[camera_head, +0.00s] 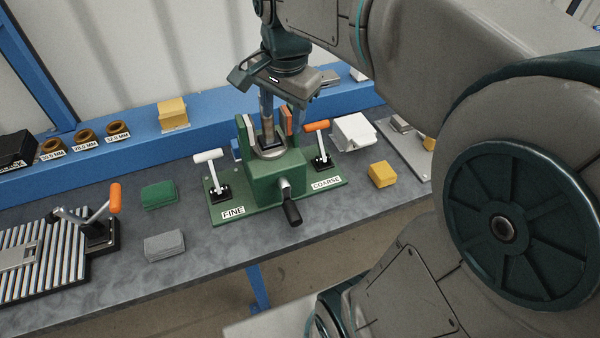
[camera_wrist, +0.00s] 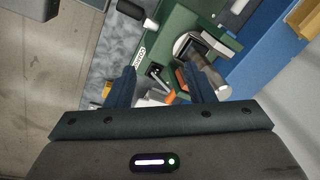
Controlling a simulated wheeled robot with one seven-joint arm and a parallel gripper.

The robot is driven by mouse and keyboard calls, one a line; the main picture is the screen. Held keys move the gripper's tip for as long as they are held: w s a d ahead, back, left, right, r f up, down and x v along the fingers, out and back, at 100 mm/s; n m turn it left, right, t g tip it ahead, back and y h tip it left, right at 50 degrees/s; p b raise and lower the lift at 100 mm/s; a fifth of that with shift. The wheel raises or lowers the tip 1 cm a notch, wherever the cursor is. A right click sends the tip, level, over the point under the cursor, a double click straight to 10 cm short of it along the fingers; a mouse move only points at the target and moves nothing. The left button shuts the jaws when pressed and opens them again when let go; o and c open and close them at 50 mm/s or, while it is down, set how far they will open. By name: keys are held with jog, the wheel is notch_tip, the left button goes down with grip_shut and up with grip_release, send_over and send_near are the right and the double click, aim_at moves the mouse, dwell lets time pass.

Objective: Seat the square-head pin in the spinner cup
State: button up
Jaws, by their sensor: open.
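The green spinner fixture stands mid-bench, with its round metal spinner cup (camera_head: 268,152) on top between two upright pads. The square-head pin (camera_head: 267,110) stands roughly upright over the cup, dark square end down at the cup. Whether it is fully down cannot be told. In the wrist view, the pin's shaft (camera_wrist: 210,76) rises from the cup (camera_wrist: 184,42), just right of the right finger and seemingly outside the finger gap. My gripper (camera_head: 279,98) is above the fixture, pointing down beside the pin's upper end. Its fingers (camera_wrist: 158,84) are apart with nothing held between them.
A white-handled lever (camera_head: 209,157) stands by FINE and an orange-handled lever (camera_head: 317,127) by COARSE. A black crank handle (camera_head: 292,213) sticks out in front. Green (camera_head: 158,194), grey (camera_head: 164,245) and yellow (camera_head: 382,174) blocks lie around.

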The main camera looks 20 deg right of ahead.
jog(key=s+f+n+t, duration=0.1)
jog(key=s+f+n, duration=0.6)
jog(key=s+n, duration=0.3)
jog(key=shift+s+a+f+n+t, duration=0.15)
jog(key=shift+f+n+t, duration=0.2)
jog(key=shift+n, duration=0.35)
